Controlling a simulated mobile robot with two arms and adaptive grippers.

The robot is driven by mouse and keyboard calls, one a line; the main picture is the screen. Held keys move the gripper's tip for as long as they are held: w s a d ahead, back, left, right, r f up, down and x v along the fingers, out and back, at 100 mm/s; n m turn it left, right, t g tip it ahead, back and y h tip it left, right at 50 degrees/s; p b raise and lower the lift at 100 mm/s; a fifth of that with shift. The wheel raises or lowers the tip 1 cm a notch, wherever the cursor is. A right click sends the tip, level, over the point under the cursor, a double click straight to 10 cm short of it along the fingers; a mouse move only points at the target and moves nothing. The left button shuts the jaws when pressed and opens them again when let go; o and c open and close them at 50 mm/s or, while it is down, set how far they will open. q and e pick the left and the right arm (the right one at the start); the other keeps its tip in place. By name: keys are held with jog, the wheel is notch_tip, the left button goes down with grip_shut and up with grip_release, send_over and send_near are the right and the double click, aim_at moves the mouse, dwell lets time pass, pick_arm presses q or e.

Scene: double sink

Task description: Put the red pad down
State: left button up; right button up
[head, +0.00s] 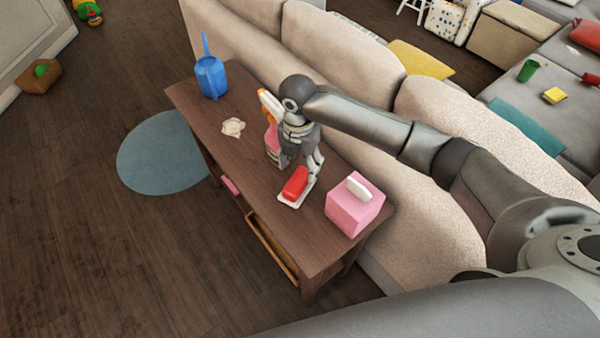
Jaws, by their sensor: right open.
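The red pad (295,182) lies on a small white tray (284,203) on the narrow wooden table (318,245). My right gripper (309,176) points down right at the pad, with its fingers at the pad's right and far side. It is open. Whether a finger still touches the pad, I cannot tell. My left gripper is not in view.
A pink tissue box (353,209) stands right of the tray. A pink spray bottle (272,140) stands close behind my gripper, partly hidden by it. A crumpled cloth (233,127) and a blue watering can (210,77) are farther left. A beige sofa (345,55) runs behind the table.

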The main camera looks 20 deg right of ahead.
aim_at(299, 177)
notch_tip(299, 177, up, 5)
jog(key=shift+r, duration=0.15)
dwell(0.6)
